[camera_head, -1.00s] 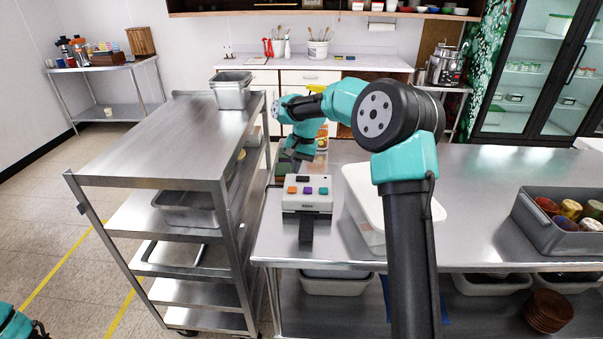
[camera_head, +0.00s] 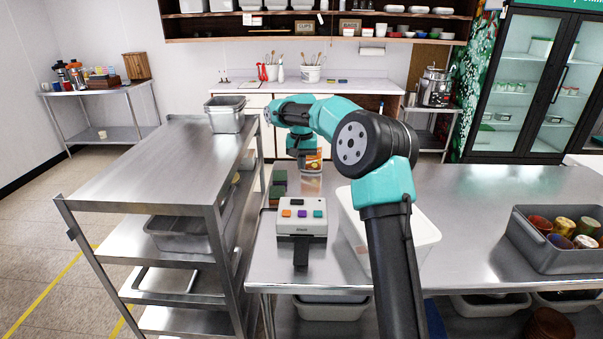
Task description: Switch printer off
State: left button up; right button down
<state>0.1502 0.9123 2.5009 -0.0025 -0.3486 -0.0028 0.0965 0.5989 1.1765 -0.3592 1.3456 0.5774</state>
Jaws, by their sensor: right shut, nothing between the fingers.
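The printer (camera_head: 302,229) is a small white box near the front left corner of the steel table. Its top has an orange, a purple and a teal button in a row, with a dark button behind them. A dark strip (camera_head: 301,253) comes out of its front. My right arm reaches over the table, and my right gripper (camera_head: 302,161) points down behind the printer, apart from it. The gripper is shut and empty; its fingertips are small and dark here. My left gripper is out of view.
Dark green boxes (camera_head: 279,186) stand just behind the printer. A white bin (camera_head: 412,240) is close to its right, partly behind my arm. A steel cart (camera_head: 155,180) stands to the left. A grey crate (camera_head: 560,255) of several cans is at the right.

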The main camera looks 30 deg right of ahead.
aim_at(301, 201)
notch_tip(301, 201, down, 13)
jog(key=shift+r, duration=0.1)
dwell(0.4)
jog(key=shift+a, duration=0.1)
